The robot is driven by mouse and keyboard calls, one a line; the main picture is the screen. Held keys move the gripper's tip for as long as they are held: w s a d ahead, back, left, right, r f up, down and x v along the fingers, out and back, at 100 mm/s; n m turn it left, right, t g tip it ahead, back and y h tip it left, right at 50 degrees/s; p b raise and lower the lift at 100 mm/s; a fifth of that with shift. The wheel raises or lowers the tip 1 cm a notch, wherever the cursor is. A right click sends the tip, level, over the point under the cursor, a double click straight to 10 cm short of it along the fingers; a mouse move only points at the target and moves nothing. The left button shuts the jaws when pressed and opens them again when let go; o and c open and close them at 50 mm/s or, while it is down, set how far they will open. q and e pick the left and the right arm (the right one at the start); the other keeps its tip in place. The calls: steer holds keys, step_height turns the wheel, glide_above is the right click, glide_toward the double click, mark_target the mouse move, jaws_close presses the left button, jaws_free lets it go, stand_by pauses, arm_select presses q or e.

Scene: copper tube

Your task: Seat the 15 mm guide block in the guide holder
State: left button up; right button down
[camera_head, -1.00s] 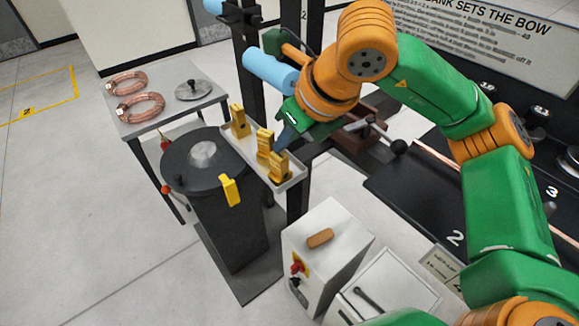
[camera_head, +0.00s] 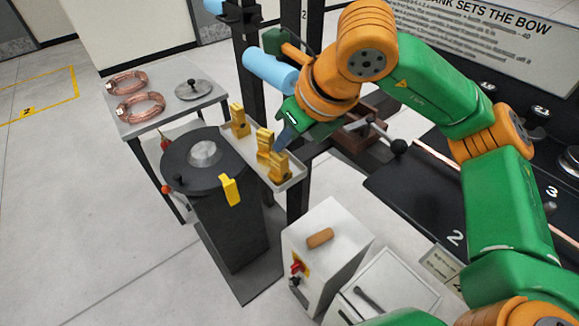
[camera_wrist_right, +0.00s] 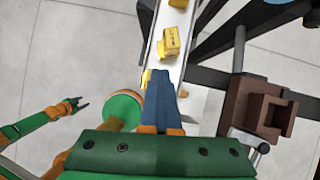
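Several yellow guide blocks stand on a narrow tray (camera_head: 233,143): a far one (camera_head: 238,120), a middle one (camera_head: 264,142) and a near one (camera_head: 279,166). I cannot read which is 15 mm. My right gripper (camera_head: 280,147) is low over the near end, at the near block. A brown block with a square opening (camera_wrist_right: 270,113), possibly the guide holder, is at right. My left gripper (camera_wrist_right: 83,103) is open and empty at left.
A black round-topped stand (camera_head: 178,166) is left of the tray. Copper coils (camera_head: 140,105) lie on a side table. A dark post, a light-blue cylinder (camera_head: 270,70) and a black-knobbed lever (camera_head: 398,147) are close to my right arm. A white cabinet (camera_head: 330,235) stands in front.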

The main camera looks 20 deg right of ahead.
mark_target(288, 162)
arm_select(q)
steer(key=shift+f, duration=0.35)
arm_select(e)
steer(key=shift+g+h, duration=0.4)
steer(key=shift+g, duration=0.3)
steer(key=f, duration=0.2)
steer(key=s+f, duration=0.1)
steer(key=f, duration=0.1)
steer(key=shift+s+d, duration=0.15)
steer(key=shift+d, duration=0.05)
steer(key=shift+r, duration=0.15)
steer(key=r, duration=0.1)
steer(key=r+b, duration=0.1)
steer(key=w+a+r+b, duration=0.1)
steer(key=shift+r, duration=0.3)
arm_select(q)
steer(key=f+b, duration=0.1)
steer(key=f, duration=0.1)
steer(key=w+f, duration=0.1)
steer(key=shift+a+f+b, duration=0.1)
steer(key=shift+f+b, duration=0.25)
steer(key=shift+f, duration=0.05)
arm_select(e)
steer(key=s+a+r, duration=0.5)
steer(key=s+r, duration=0.4)
steer(key=s, duration=0.2)
steer(key=shift+a, duration=0.15)
steer(key=shift+r, duration=0.1)
